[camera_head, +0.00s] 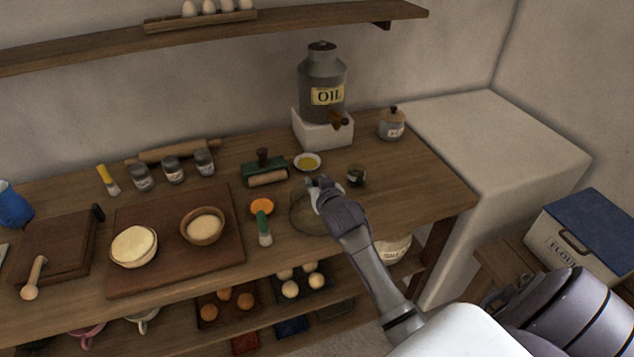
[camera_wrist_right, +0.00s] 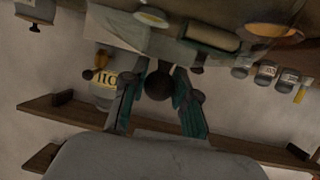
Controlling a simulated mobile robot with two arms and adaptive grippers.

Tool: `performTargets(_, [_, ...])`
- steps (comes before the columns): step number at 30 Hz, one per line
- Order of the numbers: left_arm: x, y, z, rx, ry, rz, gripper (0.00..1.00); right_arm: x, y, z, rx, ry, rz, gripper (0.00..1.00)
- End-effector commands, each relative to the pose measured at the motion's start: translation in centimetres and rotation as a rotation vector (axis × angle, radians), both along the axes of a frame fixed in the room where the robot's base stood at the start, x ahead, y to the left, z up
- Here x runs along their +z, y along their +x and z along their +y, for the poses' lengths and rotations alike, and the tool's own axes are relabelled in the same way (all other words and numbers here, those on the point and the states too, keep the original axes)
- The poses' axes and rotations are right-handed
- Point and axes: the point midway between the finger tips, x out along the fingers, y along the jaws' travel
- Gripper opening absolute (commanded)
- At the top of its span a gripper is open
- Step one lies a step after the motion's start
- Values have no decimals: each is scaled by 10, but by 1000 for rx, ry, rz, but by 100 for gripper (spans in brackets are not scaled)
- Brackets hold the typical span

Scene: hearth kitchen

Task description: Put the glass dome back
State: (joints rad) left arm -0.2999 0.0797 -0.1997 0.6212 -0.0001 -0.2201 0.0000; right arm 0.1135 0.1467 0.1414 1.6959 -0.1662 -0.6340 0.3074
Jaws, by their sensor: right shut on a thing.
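The clear glass dome (camera_head: 303,212) is faint and see-through, near the front edge of the wooden counter, right of the orange disc. My right gripper (camera_head: 322,193) is above it, shut on its dark round knob, which shows between the fingers in the right wrist view (camera_wrist_right: 158,84). The gripper hides part of the dome. I cannot tell whether the dome's rim touches the counter. A small white dish (camera_head: 307,166) with yellow contents stands just behind the dome. My left gripper is not in view.
An orange disc (camera_head: 262,205) and a green-handled brush (camera_head: 264,231) lie left of the dome. A small dark cup (camera_head: 356,175) stands close on its right.

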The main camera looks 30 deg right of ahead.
Motion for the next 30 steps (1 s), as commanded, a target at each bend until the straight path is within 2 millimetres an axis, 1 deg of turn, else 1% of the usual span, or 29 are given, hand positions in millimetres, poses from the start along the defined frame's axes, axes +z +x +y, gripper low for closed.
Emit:
performTargets(2, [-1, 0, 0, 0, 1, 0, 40, -2, 0, 0, 0, -1, -3, 0])
performTargets(3, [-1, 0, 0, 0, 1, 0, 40, -3, 0, 0, 0, 0, 0, 32])
performTargets(7, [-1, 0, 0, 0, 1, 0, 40, -2, 0, 0, 0, 0, 0, 54])
performTargets(15, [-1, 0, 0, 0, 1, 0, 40, -2, 0, 0, 0, 0, 0, 54])
performTargets(18, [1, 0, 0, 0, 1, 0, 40, 2, 0, 0, 0, -1, -1, 54])
performTargets(20, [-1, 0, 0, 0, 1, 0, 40, 2, -5, 2, 0, 0, -1, 54])
performTargets(23, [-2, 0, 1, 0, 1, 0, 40, 6, -18, 6, 0, 0, 0, 54])
performTargets(30, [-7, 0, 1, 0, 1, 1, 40, 23, -62, 20, 0, 1, -1, 54])
